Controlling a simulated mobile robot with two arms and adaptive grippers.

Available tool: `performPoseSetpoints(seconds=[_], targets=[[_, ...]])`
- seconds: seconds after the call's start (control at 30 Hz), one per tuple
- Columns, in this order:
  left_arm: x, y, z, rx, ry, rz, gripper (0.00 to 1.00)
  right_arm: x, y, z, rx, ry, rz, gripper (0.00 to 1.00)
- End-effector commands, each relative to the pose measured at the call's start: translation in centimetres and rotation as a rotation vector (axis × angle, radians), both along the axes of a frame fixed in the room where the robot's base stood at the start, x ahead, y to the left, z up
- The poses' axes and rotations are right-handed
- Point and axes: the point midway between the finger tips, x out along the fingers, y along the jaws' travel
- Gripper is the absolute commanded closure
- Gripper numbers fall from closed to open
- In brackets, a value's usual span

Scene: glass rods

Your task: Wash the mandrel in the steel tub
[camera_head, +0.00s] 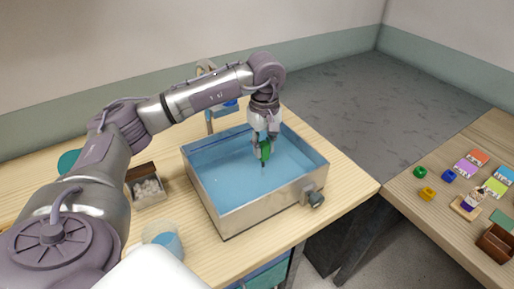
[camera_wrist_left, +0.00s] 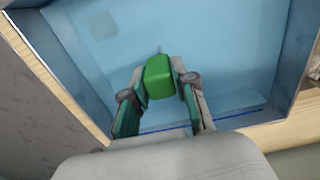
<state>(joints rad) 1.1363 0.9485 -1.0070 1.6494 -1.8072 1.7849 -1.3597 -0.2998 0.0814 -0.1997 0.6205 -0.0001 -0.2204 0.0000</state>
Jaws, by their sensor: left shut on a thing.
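The steel tub (camera_head: 257,201) stands on the wooden table, and its inside looks blue. My left gripper (camera_head: 262,150) points down into the tub, over its middle. It is shut on the green handle of the mandrel (camera_head: 266,150). The handle also shows as a green block (camera_wrist_left: 159,77) between the fingers of my left gripper (camera_wrist_left: 160,95) in the left wrist view. A thin dark tip shows below the handle in the head view; how deep it reaches is unclear. My right gripper is not in view.
A box of whitish pieces (camera_head: 149,188) and a clear beaker with blue content (camera_head: 163,240) stand left of the tub. A knob (camera_head: 316,199) sticks out of the tub's right side. A second table at right holds colored blocks (camera_head: 427,193) and a brown box (camera_head: 497,243).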

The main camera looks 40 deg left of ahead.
Motion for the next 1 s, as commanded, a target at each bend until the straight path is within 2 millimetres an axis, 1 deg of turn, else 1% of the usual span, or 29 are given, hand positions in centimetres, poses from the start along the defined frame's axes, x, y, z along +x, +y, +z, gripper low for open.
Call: performPoseSetpoints(seconds=[0.1,0.27,0.8,1.0], targets=[[0.5,-0.2,0.0,0.001,0.000,0.000,1.00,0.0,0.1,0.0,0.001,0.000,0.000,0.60],[0.5,-0.2,0.0,0.001,0.001,0.001,1.00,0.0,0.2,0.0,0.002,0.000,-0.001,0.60],[-3.0,1.3,-0.1,0.001,0.001,0.002,1.00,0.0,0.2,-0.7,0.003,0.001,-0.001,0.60],[-3.9,1.7,-0.1,0.001,0.001,0.001,1.00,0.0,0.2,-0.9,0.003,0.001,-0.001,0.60]])
